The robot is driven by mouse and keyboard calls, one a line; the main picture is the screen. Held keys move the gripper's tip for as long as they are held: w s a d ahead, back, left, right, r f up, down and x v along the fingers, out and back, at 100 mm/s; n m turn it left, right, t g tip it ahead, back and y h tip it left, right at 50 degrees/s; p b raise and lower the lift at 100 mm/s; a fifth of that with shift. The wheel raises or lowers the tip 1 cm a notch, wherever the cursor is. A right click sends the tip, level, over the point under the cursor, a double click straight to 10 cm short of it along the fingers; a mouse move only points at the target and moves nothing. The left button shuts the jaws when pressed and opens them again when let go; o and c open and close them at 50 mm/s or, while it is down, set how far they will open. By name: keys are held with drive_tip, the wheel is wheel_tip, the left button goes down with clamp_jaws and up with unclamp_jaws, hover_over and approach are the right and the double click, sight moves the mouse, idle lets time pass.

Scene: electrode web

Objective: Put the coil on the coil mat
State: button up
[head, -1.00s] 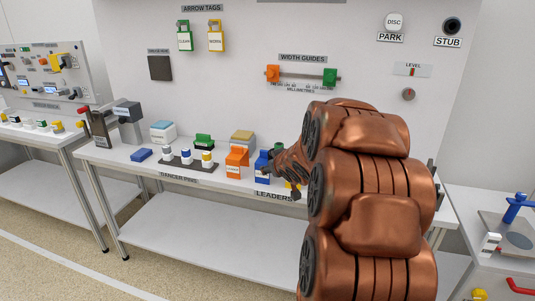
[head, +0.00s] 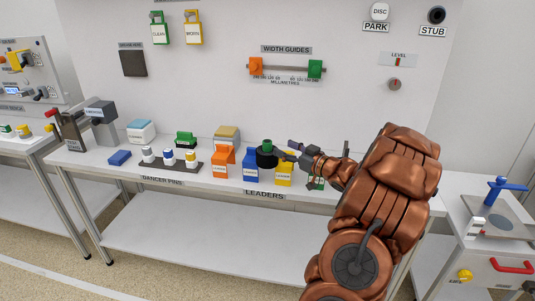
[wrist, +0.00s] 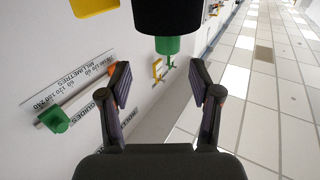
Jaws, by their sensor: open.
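The coil is a black round roll with a green core standing up from its middle (head: 267,155). It is upright behind the blue and yellow leaders on the bench. In the wrist view, which is upside down, the coil (wrist: 168,14) is at the top centre. My gripper (head: 290,151) is just right of the coil. In the wrist view my gripper (wrist: 161,80) is open and empty, its two fingers spread with the coil ahead of the tips. What the coil rests on is hidden. I cannot make out the coil mat for sure.
An orange leader (head: 221,163), blue leader (head: 250,167) and yellow leader (head: 284,174) stand along the front edge. A tan-topped box (head: 227,136) is behind them. Dancer pins (head: 168,158) are to the left. Another bench with a grey plate (head: 497,220) is at right.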

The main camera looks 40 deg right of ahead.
sight(271, 145)
drive_tip(key=shift+w+a+p, duration=0.2)
drive_tip(key=shift+w+a, duration=0.1)
drive_tip(key=shift+w, duration=0.65)
drive_tip(key=shift+w+a+p, duration=0.15)
drive_tip(key=shift+w+a, duration=0.15)
drive_tip(key=shift+w, duration=0.6)
drive_tip(key=shift+w+a+f+p, duration=0.15)
drive_tip(key=shift+w+p, duration=0.4)
drive_tip(key=shift+w, duration=1.5)
clamp_jaws()
